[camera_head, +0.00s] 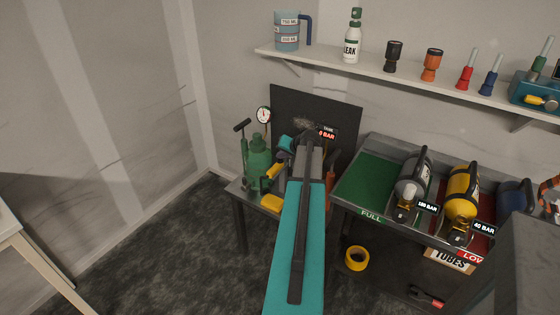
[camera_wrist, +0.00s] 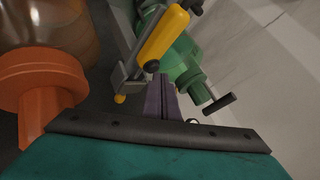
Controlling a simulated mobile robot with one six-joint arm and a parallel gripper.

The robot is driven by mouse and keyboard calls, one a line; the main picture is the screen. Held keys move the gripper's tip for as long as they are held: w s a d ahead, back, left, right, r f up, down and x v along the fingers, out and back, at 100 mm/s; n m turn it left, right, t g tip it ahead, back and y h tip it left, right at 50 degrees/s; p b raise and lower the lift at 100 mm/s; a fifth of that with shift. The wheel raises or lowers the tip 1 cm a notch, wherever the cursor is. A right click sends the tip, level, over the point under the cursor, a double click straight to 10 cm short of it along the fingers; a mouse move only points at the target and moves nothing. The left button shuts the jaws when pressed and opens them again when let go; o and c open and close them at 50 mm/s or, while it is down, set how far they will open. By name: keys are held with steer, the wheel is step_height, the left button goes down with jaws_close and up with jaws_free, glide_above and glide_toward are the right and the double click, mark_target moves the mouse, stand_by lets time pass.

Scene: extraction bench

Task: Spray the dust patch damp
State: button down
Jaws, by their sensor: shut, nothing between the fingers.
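A pale dust patch (camera_head: 303,122) shows on the dark upright board (camera_head: 284,104) behind the small bench. A green pump sprayer (camera_head: 258,158) stands on that bench, with a round gauge (camera_head: 263,115) behind it and a yellow-handled part (camera_head: 275,171) at its right. A tag (camera_head: 327,133) near the board reads tank 0 bar. In the wrist view, my gripper (camera_wrist: 161,84) is shut and empty. It points toward the green sprayer (camera_wrist: 182,62) and the yellow handle (camera_wrist: 165,34), seemingly apart from both.
An orange-capped clear container (camera_wrist: 42,82) is close on the left in the wrist view. A bench at right holds a grey cylinder (camera_head: 413,180) and a yellow cylinder (camera_head: 461,192). A wall shelf (camera_head: 380,72) carries bottles and a jug. A yellow ring (camera_head: 357,258) lies below.

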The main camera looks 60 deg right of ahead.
steer(key=shift+f, duration=0.25)
stand_by(0.3)
steer(key=shift+r, duration=0.95)
step_height(320, 180, up, 6)
steer(key=p, duration=0.3)
stand_by(0.7)
stand_by(0.7)
